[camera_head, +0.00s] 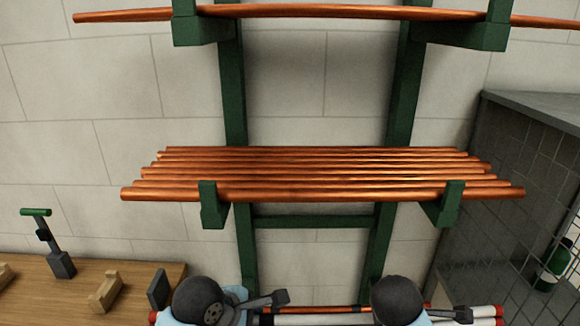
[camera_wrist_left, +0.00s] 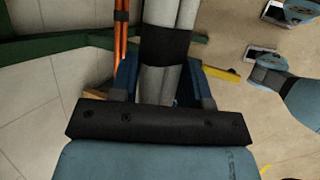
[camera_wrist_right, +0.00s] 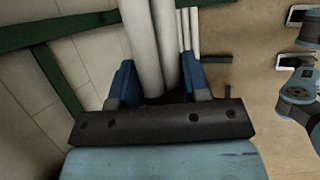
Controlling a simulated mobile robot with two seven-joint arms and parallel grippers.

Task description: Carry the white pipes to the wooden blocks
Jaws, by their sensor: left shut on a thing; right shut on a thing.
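The white pipes (camera_head: 300,320) lie along the bottom edge of the head view, with red ends at the far left and far right. My left gripper (camera_wrist_left: 158,78) is shut on the white pipes (camera_wrist_left: 170,15), close to a black band around them. My right gripper (camera_wrist_right: 158,82) is shut on the white pipes (camera_wrist_right: 148,40) as well. In the head view my forearms hide both grippers. One wooden block (camera_head: 105,292) stands on the wooden bench (camera_head: 60,308) at lower left. Another wooden block (camera_head: 4,274) is cut off by the left edge.
A green rack (camera_head: 233,90) against the wall holds several copper pipes (camera_head: 320,175) above my arms. A green-handled tool (camera_head: 55,255) and a dark upright plate (camera_head: 158,289) stand on the bench. A grey tiled bay with a green bottle (camera_head: 553,265) is at right.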

